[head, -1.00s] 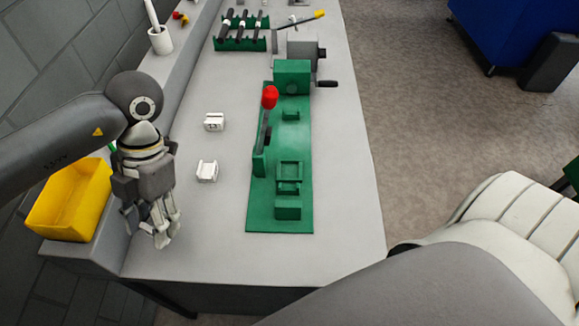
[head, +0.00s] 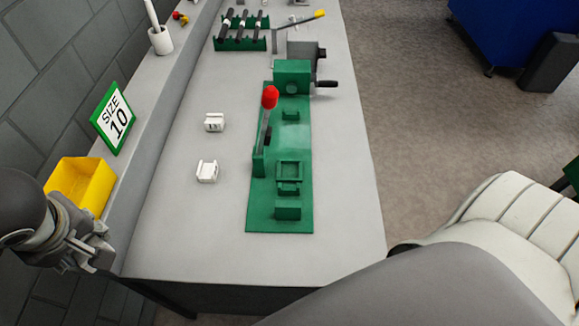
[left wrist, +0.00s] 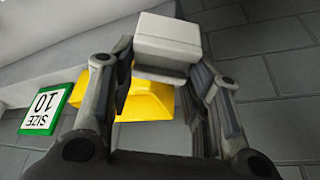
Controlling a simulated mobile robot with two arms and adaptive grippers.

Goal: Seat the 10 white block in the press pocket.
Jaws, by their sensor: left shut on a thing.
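My left gripper (head: 92,250) is at the lower left of the head view, off the bench's near left corner and apart from the press. In the left wrist view a plain white block (left wrist: 168,42) sits between its fingertips, and the gripper (left wrist: 165,75) is shut on it; no number shows on the visible faces. The green press (head: 262,210) stands on the bench with an empty-looking square pocket (head: 289,171) and a red-knobbed lever (head: 269,98). Two other white blocks, a far one (head: 214,122) and a near one (head: 207,171), stand left of the press; their numbers are not legible. My right gripper is not in view.
A yellow bin (head: 84,183) and a green-framed "SIZE 10" sign (head: 114,118) are on the left ledge by the wall. A green rack (head: 241,36) with dark tools and a white cup (head: 161,41) are farther back. The near bench top is clear.

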